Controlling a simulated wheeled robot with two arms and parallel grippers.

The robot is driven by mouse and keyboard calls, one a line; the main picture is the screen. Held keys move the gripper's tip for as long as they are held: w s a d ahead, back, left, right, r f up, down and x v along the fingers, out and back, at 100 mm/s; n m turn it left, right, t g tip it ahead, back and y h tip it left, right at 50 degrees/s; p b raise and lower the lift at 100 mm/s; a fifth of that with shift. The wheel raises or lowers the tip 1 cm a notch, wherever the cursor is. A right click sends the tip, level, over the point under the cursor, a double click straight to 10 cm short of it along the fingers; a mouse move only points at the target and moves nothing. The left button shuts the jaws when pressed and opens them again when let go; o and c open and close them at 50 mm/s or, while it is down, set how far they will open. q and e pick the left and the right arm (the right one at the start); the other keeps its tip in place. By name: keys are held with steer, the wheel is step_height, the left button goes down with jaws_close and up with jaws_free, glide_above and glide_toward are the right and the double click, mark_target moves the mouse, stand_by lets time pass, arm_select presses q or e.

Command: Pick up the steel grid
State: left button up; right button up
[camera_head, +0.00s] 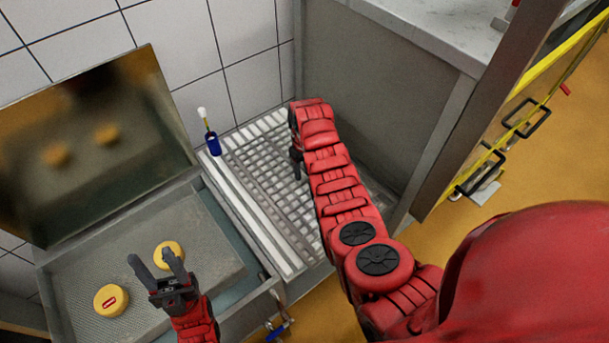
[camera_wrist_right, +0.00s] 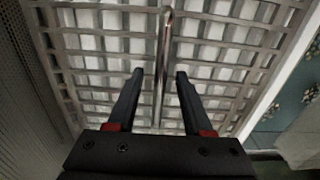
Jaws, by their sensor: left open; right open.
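The steel grid (camera_head: 258,180) lies flat over white slats, beside the grey side panel in the head view. Its crossing bars also fill most of the right wrist view (camera_wrist_right: 100,52). My right gripper (camera_head: 297,165) is over the grid and partly hidden by my arm. In the wrist view its two fingers (camera_wrist_right: 160,72) are apart, with a thin upright-looking metal rod (camera_wrist_right: 162,60) between them. I cannot tell whether the rod touches the fingers or is part of the grid. My left gripper (camera_head: 150,257) is open and empty above the vat at the lower left.
The vat (camera_head: 258,302) has a perforated plate (camera_head: 140,262) with two yellow cheeses (camera_head: 110,300), (camera_head: 163,246) and a raised reflective lid (camera_head: 95,205). A blue bottle (camera_head: 213,143) with a brush stands by the grid's left edge. A grey panel (camera_head: 380,80) bounds the right.

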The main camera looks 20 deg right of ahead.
steer(key=shift+f, duration=0.1)
steer(key=shift+c, duration=0.3)
jaws_close()
stand_by(1.1)
